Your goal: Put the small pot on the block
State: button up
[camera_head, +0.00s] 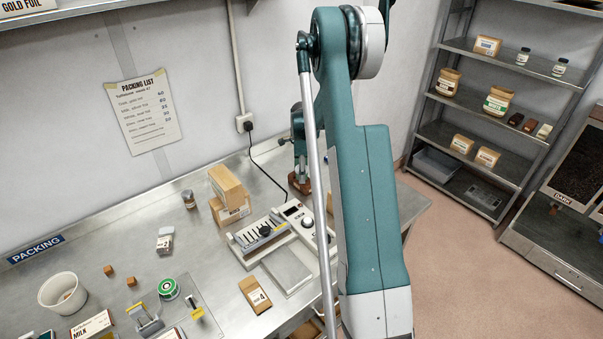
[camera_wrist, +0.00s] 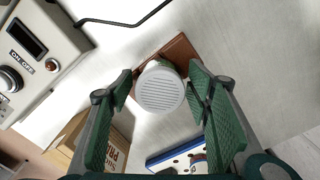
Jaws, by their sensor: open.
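The contact at the base is hidden. In the head view the block (camera_head: 305,187) shows as a brown patch below the end of my arm; the pot cannot be made out there.
A white device with an on/off switch (camera_wrist: 30,45) is at the left, a cardboard box (camera_wrist: 97,148) at lower left and a blue-and-white item (camera_wrist: 180,160) below. The steel bench (camera_head: 215,265) carries boxes, a white tub (camera_head: 62,293) and a keyed machine (camera_head: 265,238).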

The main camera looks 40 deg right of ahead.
jog(key=shift+r, duration=0.2)
notch_tip(320, 180, up, 12)
jog(key=shift+b, duration=0.4)
dwell(0.5)
dwell(0.5)
jog(key=s+a+r+n+t, duration=0.2)
jog(key=s+a+r+n, duration=0.4)
jog(key=a+r, duration=0.55)
jog(key=s+a+r+n+t, duration=0.1)
jog(key=s+a+r+n, duration=0.6)
jog(key=a, duration=0.8)
jog(key=s+a+n+t, duration=0.2)
jog(key=s+a+n, duration=0.4)
jog(key=s+a, duration=0.3)
jog(key=s+a+n+t, duration=0.2)
jog(key=s+a+n, duration=0.4)
jog(key=s, duration=0.8)
jog(key=shift+a+f, duration=0.4)
jog(key=shift+a, duration=1.3)
